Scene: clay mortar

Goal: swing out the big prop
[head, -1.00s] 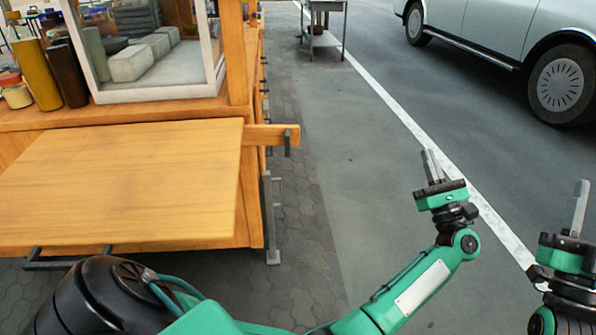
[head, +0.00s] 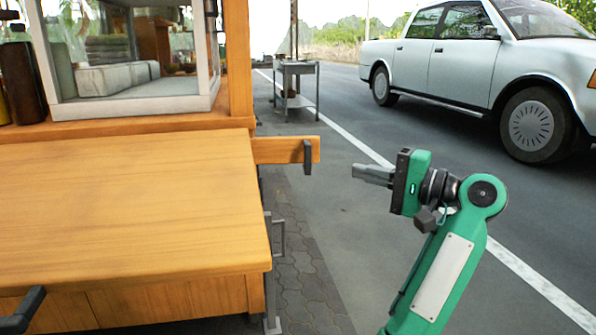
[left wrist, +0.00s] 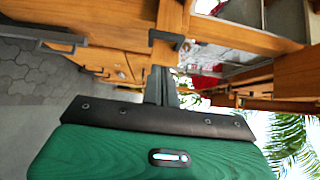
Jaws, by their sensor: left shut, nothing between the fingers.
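A wooden bar (head: 275,150) sticks out to the right from the cart, just beyond the wooden leaf (head: 130,200). A dark handle (head: 307,157) hangs near its end. Which part is the big prop I cannot tell for sure. My left gripper (head: 356,172) is shut and empty, pointing left at the handle with a gap between them. In the left wrist view its fingers (left wrist: 160,82) point toward the dark handle (left wrist: 165,38) and the wooden bar. My right gripper is out of view.
A grey metal handle (head: 279,236) stands on the cart's side below the bar. A glass case (head: 130,105) sits on the cart. A small metal table (head: 298,68) and a pale car (head: 445,55) stand farther back. The paving right of the cart is open.

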